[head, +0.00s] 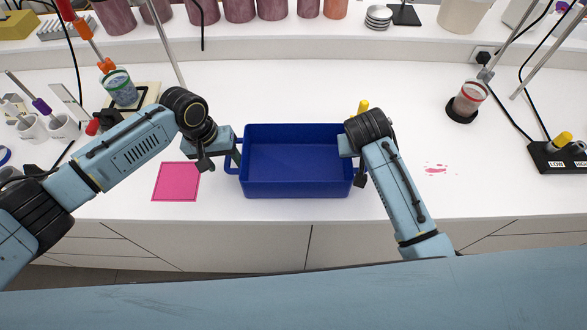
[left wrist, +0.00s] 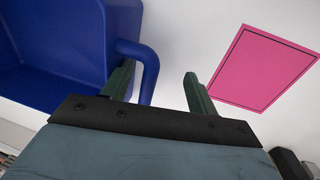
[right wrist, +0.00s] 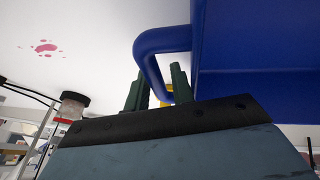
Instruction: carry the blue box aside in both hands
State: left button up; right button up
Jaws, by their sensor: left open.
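The blue box (head: 292,187) is an open, empty-looking tray with a loop handle at each end. It is at the middle front of the white table and looks level. My left gripper (head: 234,154) is open at its left handle. In the left wrist view that handle (left wrist: 149,78) passes between the parted fingers (left wrist: 160,85), nearer one finger. My right gripper (head: 354,158) is at the right handle. In the right wrist view its fingers (right wrist: 159,85) are close together on either side of that handle (right wrist: 149,62). The right fingertips are mostly hidden in the head view.
A pink square (head: 175,182) lies left of the box. A jar (head: 470,98) on a black round base and red spots (head: 436,169) are to the right. A jar of blue-green stuff (head: 121,90) stands back left. The table behind the box is mostly clear.

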pick_arm(q)
jog(key=shift+d+r, duration=0.3)
jog(key=shift+d, duration=0.3)
pick_arm(e)
jog(key=shift+a, duration=0.5)
pick_arm(q)
notch_tip(320, 180, up, 8)
jog(key=a, duration=0.2)
jog(key=shift+f, duration=0.25)
pick_arm(e)
jog(key=shift+d, duration=0.1)
pick_arm(q)
jog(key=shift+w+a, duration=0.1)
pick_arm(e)
jog(key=shift+o, duration=0.2)
